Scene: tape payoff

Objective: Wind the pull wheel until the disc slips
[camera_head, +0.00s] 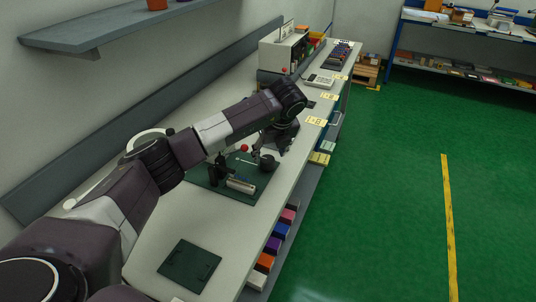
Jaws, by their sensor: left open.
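A dark green base plate (207,181) lies on the bench under my left arm and carries a small fixture. On it are a silver cylinder (241,186) lying on its side, a dark upright post (219,172) and a small dark round part (268,162) that may be the pull wheel. A red ball knob (244,147) shows beside my arm. My left gripper (270,153) is open and points down just above the round part; I cannot tell whether it touches. The disc cannot be made out, and my forearm hides part of the fixture. My right gripper is out of view.
A dark green square plate (189,265) lies on the near bench (155,236). Several coloured boxes (272,246) line a low shelf along the bench's right side. A keypad-like device (319,82) and a beige box (283,52) stand further back. Green floor is open to the right.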

